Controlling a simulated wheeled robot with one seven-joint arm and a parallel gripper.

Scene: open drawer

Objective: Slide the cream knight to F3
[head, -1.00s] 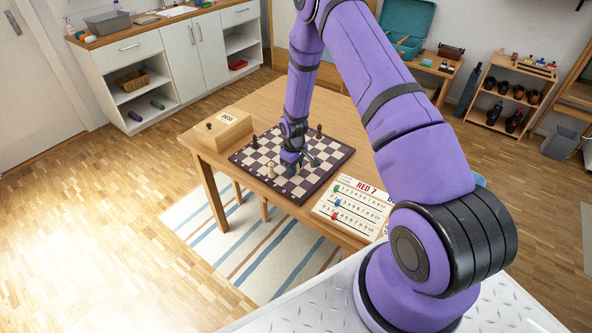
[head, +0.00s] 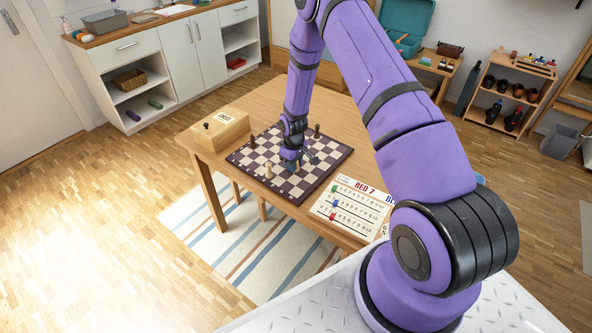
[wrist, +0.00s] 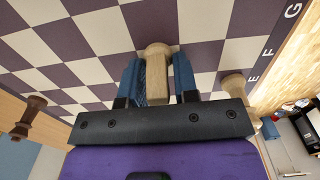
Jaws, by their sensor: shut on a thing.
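The cream knight (wrist: 157,75) stands between my gripper's blue fingers in the wrist view. It has a round base and a narrower block-like top, and its face is not clear from this angle. My gripper (wrist: 157,82) is shut on it, low over the chessboard (wrist: 95,30). In the head view my gripper (head: 291,165) is over the front middle of the purple-and-cream chessboard (head: 240,159), and the knight is mostly hidden there. The letters E, F and G show along the board's edge at right in the wrist view.
Another cream piece (head: 269,172) stands just left of my gripper; a cream piece (wrist: 235,86) also shows right of it in the wrist view. Dark pieces (head: 317,131) stand farther back. A wooden box (head: 222,130) and a score card (head: 350,207) flank the board.

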